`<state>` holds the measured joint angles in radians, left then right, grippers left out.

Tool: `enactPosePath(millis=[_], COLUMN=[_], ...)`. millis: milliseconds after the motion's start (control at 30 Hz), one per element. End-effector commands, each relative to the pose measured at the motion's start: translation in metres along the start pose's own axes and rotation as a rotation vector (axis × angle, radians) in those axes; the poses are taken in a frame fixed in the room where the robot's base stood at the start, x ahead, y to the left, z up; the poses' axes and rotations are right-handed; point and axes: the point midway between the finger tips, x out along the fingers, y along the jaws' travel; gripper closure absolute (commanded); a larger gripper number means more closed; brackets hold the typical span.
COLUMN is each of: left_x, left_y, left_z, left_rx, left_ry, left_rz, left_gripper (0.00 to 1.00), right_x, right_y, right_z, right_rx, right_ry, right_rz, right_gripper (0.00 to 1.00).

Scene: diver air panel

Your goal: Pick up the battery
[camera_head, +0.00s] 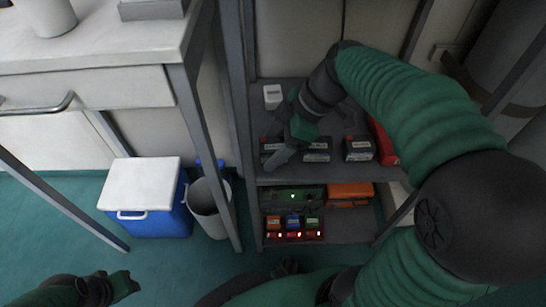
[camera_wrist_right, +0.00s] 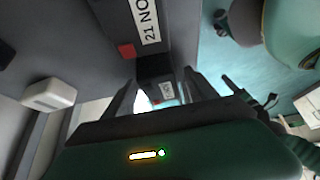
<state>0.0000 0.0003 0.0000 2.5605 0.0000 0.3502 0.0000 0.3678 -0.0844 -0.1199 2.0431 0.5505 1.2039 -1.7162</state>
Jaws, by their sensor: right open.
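Dark battery-like boxes with pale labels sit in a row on the upper shelf; two show clearly, a middle one (camera_head: 317,150) and a right one (camera_head: 358,149). Another at the row's left end is partly hidden by my right gripper (camera_head: 281,157). That gripper is open in front of the row, pointing down and left. In the wrist view its fingers (camera_wrist_right: 158,95) stand apart, with a dark labelled surface beyond them; I cannot tell whether they touch it. My left gripper (camera_head: 118,287) is low at the left, away from the shelves; its jaw state is unclear.
The lower shelf holds a unit with orange, blue and green packs (camera_head: 293,222) and lit lamps, beside an orange case (camera_head: 350,191). A red object (camera_head: 383,143) stands right of the row. A grey bin (camera_head: 209,208) and blue cooler (camera_head: 158,215) stand left.

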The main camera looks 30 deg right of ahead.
Motion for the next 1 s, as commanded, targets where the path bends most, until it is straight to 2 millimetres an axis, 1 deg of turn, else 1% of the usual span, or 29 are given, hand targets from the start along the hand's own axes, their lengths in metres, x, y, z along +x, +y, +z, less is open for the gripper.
enactPosePath(millis=[133, 167, 600, 667, 1000], left_x=[-0.0023, -0.0024, -0.0023, -0.0023, -0.0024], left_y=[0.0000, 0.0000, 0.0000, 0.0000, 0.0000], left_z=[-0.0009, -0.0009, -0.0009, -0.0009, -0.0009], left_rx=[0.000, 0.000, 0.000, 0.000, 0.000], left_ry=[0.001, 0.001, 0.001, 0.001, 0.001], left_rz=[0.000, 0.000, 0.000, 0.000, 0.000], left_gripper=[0.64, 0.64, 0.64, 0.64, 0.64], right_x=[-0.0022, -0.0022, -0.0020, -0.0020, -0.0023], right_y=[0.0000, 0.0000, 0.0002, 0.0001, 0.0003], right_z=[-0.0012, -0.0011, -0.0009, -0.0009, -0.0012], right_rx=[0.000, 0.000, 0.000, 0.000, 0.000], right_ry=[0.000, 0.000, -0.001, -0.001, 0.000], right_rz=[0.001, 0.001, 0.001, 0.001, 0.001], right_gripper=[0.34, 0.36, 0.94, 1.00, 1.00])
